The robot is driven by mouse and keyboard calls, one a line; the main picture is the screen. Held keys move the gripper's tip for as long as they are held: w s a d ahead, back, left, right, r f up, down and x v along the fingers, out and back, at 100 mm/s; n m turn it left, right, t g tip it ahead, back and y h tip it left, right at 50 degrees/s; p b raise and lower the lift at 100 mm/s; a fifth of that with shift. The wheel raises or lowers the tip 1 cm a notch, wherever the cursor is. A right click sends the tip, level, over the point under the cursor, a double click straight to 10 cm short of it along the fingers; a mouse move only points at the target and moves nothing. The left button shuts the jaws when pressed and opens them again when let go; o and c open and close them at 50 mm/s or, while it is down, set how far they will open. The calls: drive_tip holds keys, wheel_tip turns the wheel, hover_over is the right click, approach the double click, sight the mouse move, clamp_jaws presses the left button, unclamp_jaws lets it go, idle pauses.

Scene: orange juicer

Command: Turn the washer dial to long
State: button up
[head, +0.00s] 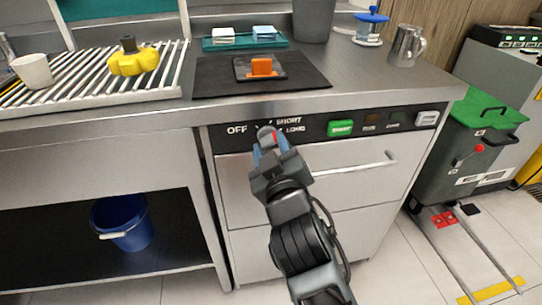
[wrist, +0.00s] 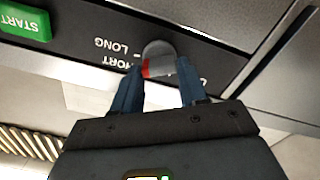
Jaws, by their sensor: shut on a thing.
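The washer dial (wrist: 160,54) is a round grey knob on the black control panel. My gripper (head: 269,146) is shut on it, with one blue finger on each side in the wrist view (wrist: 160,78). A red mark (wrist: 146,69) shows on the dial, on the side toward the SHORT and LONG words; its exact setting is hard to tell. The LONG label (head: 295,128) lies right of the dial, below SHORT (head: 289,120); OFF (head: 237,130) is to its left. My fingers partly cover the dial and labels.
A green START button (head: 341,128) and smaller buttons sit further right on the panel. A drawer handle (head: 355,165) juts out below the panel. A blue bucket (head: 122,223) stands on the lower left shelf.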

drive_tip(key=shift+f+m+b, duration=0.15)
drive_tip(key=shift+m+b, duration=0.55)
drive_tip(key=shift+m, duration=0.6)
drive_tip(key=o, duration=1.1)
drive_tip(key=shift+c, duration=0.2)
drive_tip(key=shift+d, duration=0.1)
drive_tip(key=v, duration=0.7)
drive_tip(key=shift+s, duration=0.35)
drive_tip(key=shift+d, duration=0.1)
